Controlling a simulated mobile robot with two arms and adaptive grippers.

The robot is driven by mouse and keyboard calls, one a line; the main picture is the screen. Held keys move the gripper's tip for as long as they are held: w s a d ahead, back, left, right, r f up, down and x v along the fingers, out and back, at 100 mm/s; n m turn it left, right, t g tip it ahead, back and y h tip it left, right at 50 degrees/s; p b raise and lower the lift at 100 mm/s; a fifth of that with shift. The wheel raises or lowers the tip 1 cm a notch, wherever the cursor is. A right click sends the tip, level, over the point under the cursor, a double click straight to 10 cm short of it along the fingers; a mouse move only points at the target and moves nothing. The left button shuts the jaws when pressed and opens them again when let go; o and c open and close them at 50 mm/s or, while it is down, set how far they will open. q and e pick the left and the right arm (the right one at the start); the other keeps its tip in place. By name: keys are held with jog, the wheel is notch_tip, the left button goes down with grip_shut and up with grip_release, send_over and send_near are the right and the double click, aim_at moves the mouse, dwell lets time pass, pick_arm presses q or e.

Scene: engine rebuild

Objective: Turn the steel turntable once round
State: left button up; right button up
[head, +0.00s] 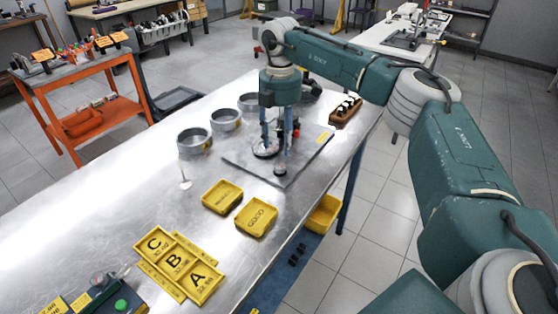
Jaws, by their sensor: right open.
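A flat grey plate (238,152) lies on the steel bench, with small round metal pieces on it. One round, pale-topped disc (265,153) sits near the plate's middle; I take it for the steel turntable, but it is small and partly hidden. A smaller round piece (280,171) sits nearer the front. My right gripper (274,150) points down over the plate, open, with its fingers apart and their tips close to these pieces. I cannot tell whether the tips touch them. My left gripper is not in view.
Several grey rings (194,142) stand left of the plate. Yellow trays (257,219) and lettered A, B, C trays (174,262) lie toward the front. A brown block with dark pieces (346,110) is behind right. The bench's left part is mostly clear.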

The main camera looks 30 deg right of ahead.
aim_at(280, 165)
notch_tip(280, 165, down, 8)
jog(key=shift+f+p, duration=0.15)
jog(key=shift+p, duration=0.55)
grip_shut()
